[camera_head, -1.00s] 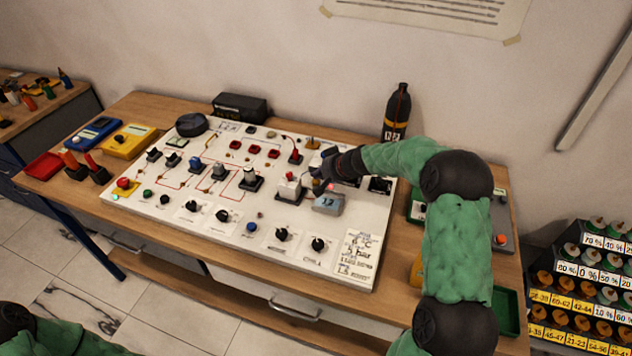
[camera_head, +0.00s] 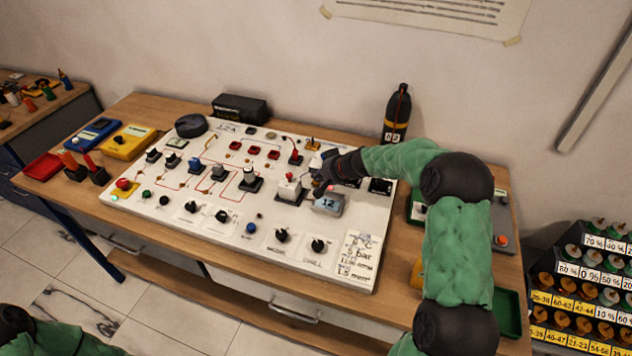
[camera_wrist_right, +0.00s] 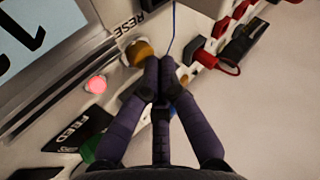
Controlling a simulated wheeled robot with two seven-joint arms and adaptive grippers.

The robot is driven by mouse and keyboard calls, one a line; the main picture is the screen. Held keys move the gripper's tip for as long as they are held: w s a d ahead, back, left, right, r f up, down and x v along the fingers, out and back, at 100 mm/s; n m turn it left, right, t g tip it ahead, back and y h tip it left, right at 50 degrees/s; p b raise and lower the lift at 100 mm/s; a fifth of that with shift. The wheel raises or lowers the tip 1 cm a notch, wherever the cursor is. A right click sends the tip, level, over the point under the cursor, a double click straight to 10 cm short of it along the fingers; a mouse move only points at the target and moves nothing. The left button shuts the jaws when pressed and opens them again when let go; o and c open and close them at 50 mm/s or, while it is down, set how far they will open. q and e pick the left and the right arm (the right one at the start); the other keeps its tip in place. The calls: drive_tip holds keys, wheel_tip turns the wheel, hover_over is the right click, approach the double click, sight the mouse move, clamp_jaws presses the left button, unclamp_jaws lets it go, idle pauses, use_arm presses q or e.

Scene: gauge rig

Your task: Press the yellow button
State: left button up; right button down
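The yellow button (camera_wrist_right: 139,52) shows in the right wrist view as a rounded orange-yellow cap beside a "RESE…" label on a pale box. My right gripper (camera_wrist_right: 161,66) is shut and empty, its fingertips together at the button's lower right edge. I cannot tell whether they touch it. In the head view my right gripper (camera_head: 322,182) is low over the panel, behind the small box with a display (camera_head: 328,203) reading 12. I cannot make out the button in that view. Only part of my left arm shows at the bottom left; its gripper is out of view.
A lit red lamp (camera_wrist_right: 96,84) and a partly hidden green button (camera_wrist_right: 88,150) sit near the yellow one. The white panel (camera_head: 150,207) carries several knobs, switches and wires. A dark bottle (camera_head: 397,112) stands behind. A green tray (camera_head: 508,310) lies at the right.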

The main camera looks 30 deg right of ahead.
sight(318, 182)
drive_tip(key=shift+f+b, duration=0.25)
drive_tip(key=shift+b, duration=0.05)
idle(0.6)
drive_tip(key=shift+r+p, duration=0.6)
drive_tip(key=shift+r, duration=0.35)
drive_tip(key=shift+r+p, duration=1.7)
drive_tip(key=shift+r, duration=0.8)
